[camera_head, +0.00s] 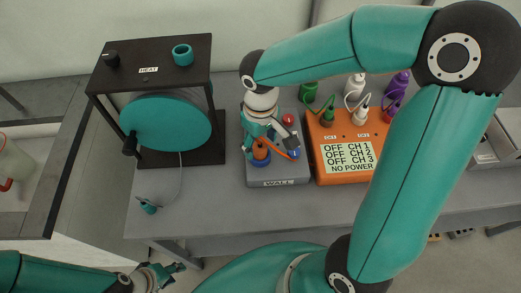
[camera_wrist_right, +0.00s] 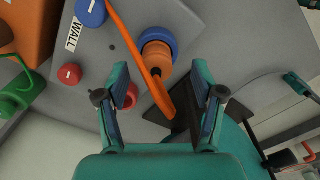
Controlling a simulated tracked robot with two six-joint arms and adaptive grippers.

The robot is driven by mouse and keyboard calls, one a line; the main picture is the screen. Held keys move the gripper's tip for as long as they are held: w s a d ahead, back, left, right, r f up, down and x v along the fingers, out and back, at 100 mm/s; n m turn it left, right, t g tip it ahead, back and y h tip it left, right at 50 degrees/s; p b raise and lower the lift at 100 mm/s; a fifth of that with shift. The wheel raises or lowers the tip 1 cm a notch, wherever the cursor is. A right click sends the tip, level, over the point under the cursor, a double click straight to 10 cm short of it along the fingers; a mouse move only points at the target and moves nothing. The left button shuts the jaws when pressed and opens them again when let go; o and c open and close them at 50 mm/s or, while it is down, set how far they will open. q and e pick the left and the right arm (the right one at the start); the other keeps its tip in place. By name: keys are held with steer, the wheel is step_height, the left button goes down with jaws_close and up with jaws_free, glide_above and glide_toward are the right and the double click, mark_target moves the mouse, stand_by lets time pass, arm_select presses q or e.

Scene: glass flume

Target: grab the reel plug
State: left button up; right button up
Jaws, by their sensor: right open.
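The reel plug, a small teal plug (camera_head: 148,206) on a thin grey cable, lies on the grey bench at the front left, below the teal reel (camera_head: 166,124). In the right wrist view the plug (camera_wrist_right: 297,82) is at the right edge, apart from the gripper. My right gripper (camera_head: 268,138) is over the grey WALL box; in its own view its fingers (camera_wrist_right: 166,100) are spread and empty, with an orange plug (camera_wrist_right: 158,66) in a blue socket beyond them. My left gripper (camera_head: 168,273) is low in the head view, in front of the bench; its jaw opening is unclear.
The WALL box (camera_head: 278,183) carries coloured sockets and an orange cable (camera_head: 276,147). An orange channel box (camera_head: 328,171) stands to its right with several plugs. A black HEAT frame (camera_head: 148,70) surrounds the reel. The bench front (camera_head: 208,212) is clear right of the reel plug.

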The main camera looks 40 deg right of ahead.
mark_target(260, 145)
steer(key=shift+w+d+f, duration=0.1)
steer(key=shift+w+f, duration=0.05)
steer(key=shift+f, duration=0.85)
steer(key=shift+w+d+f, duration=0.1)
steer(key=shift+w+f, duration=0.05)
steer(key=shift+f, duration=0.8)
jaws_close()
steer(key=shift+r, duration=0.1)
